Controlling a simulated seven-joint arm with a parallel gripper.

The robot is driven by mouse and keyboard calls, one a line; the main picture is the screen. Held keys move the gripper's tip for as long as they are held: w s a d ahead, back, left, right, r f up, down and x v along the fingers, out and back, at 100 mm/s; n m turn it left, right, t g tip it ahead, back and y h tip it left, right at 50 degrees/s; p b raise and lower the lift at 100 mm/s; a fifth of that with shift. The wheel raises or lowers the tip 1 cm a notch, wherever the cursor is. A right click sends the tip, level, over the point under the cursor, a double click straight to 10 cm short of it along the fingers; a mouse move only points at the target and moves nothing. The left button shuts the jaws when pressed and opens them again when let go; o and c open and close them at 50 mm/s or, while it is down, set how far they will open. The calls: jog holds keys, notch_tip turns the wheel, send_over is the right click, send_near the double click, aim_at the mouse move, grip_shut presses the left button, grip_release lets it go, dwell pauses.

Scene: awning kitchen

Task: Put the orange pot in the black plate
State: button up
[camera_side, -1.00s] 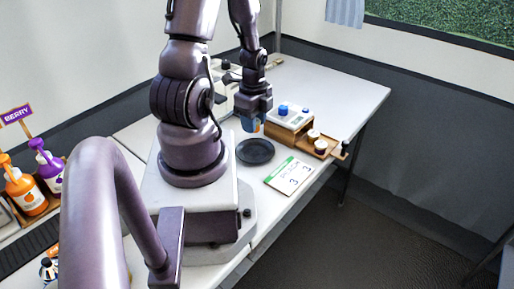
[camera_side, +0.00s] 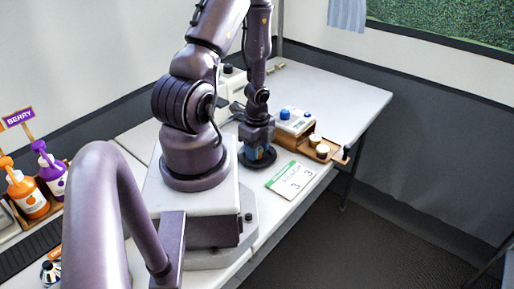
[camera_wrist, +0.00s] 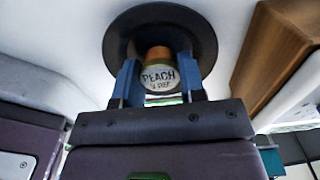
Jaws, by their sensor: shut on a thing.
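The round black plate (camera_wrist: 118,34) lies behind the pot in that view. In the side view my gripper (camera_side: 257,151) points down over the black plate (camera_side: 271,162), and its fingers largely hide the pot. I cannot tell whether the pot touches the plate.
A wooden tray (camera_side: 328,157) with small jars and a white device with a blue knob (camera_side: 295,121) stand right of the plate. A white-green card (camera_side: 292,179) lies in front. Orange (camera_side: 28,196) and purple (camera_side: 52,172) pump bottles are far left. The table's back right is clear.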

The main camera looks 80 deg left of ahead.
jog(key=shift+f, duration=0.15)
jog(key=o, duration=0.9)
jog(key=shift+r, duration=0.2)
notch_tip(320, 180, up, 12)
jog(key=w+d+r+n+t+y, duration=0.1)
jog(key=w+d+r+n, duration=0.1)
jog(key=w+d+r, duration=0.3)
jog(key=w+d+r+n+t+y, duration=0.1)
jog(key=w+d+r+n, duration=0.2)
jog(key=r, duration=0.4)
jog(key=d+r+n+t, duration=0.1)
jog(key=d+r, duration=0.2)
jog(key=d, duration=0.1)
jog(key=s+d+r+n+t+h, duration=0.1)
jog(key=d+r, duration=0.2)
jog(key=d, duration=0.1)
jog(key=d+r+n+t+h, duration=0.1)
jog(key=d+r+n, duration=0.1)
jog(key=d, duration=0.3)
jog(key=shift+s+d+r+t, duration=0.1)
jog(key=shift+s+r+t, duration=0.25)
jog(key=shift+r, duration=0.5)
